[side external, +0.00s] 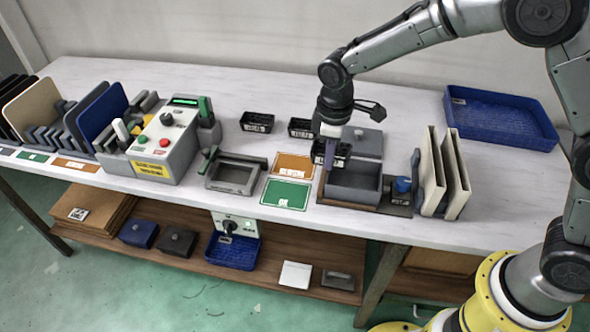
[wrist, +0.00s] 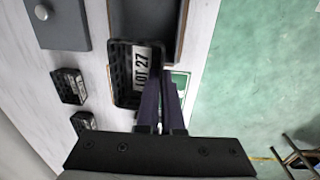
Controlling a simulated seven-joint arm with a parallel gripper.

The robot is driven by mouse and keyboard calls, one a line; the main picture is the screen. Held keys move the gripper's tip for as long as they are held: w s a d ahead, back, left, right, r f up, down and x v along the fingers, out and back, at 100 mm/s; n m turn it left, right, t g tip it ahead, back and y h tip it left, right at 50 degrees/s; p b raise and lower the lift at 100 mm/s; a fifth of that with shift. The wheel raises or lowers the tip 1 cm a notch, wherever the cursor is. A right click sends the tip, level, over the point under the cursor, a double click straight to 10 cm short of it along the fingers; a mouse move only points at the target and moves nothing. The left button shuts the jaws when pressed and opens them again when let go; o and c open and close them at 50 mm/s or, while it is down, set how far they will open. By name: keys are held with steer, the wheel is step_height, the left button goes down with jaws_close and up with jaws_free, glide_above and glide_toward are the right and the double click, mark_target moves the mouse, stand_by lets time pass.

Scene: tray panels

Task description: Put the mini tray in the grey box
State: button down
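A black mini tray with a white "LOT 27" label (wrist: 136,80) is at my gripper's fingertips (wrist: 162,82) in the wrist view. The fingers are close together on the tray's wall at one side. In the side view my gripper (side external: 330,152) points down, with the held tray (side external: 343,150) over the back left part of the open grey box (side external: 353,196). The tray is above the box rim and looks slightly tilted. The box's interior shows empty in the side view. The box (wrist: 178,35) is partly hidden behind the tray in the wrist view.
A grey lid with a knob (side external: 369,141) lies behind the box. Two other black mini trays (side external: 257,122) (side external: 300,128) stand to the left. Upright cream panels (side external: 456,175) and a blue knob (side external: 403,185) are right of the box. A blue tray (side external: 500,117) lies at back right.

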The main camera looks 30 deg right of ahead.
mark_target(354, 180)
steer(key=s+d+r, duration=0.1)
steer(key=s+d, duration=0.3)
steer(key=d, duration=0.1)
steer(key=shift+w+d+f, duration=0.1)
steer(key=shift+f, duration=2)
steer(key=shift+w+f, duration=0.1)
steer(key=shift+f, duration=2)
steer(key=c, duration=1)
jaws_free()
steer(key=shift+r, duration=4)
